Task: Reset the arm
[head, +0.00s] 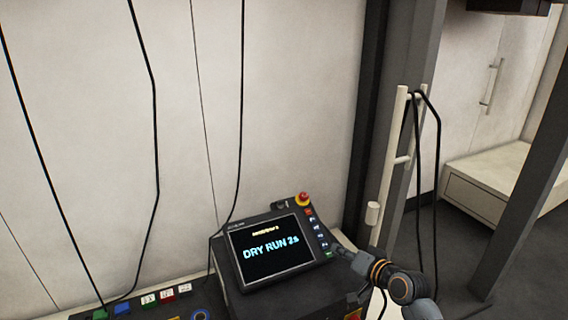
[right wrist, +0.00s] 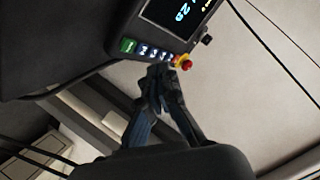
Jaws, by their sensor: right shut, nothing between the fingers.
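The control pendant (head: 240,277) has a lit screen (head: 268,250) that reads "DRY RUN 2s". A column of buttons runs down its right side, with a red one at the top and a green button (head: 328,254) at the bottom. A red emergency-stop knob on a yellow base (head: 303,199) sits at its top right corner. My right gripper (head: 340,250) is at the pendant's right edge, close to the lower buttons. In the right wrist view its fingers (right wrist: 158,76) are shut and empty, beside the button row and the red knob (right wrist: 183,62). I cannot tell whether they touch anything. My left gripper is not in view.
A lower panel with coloured buttons (head: 168,294) lies left of the pendant. Black cables hang down the pale wall. A pale vertical handle (head: 389,165) with a looped black cable (head: 417,140) is right of the pendant. A grey post (head: 535,170) stands farther right.

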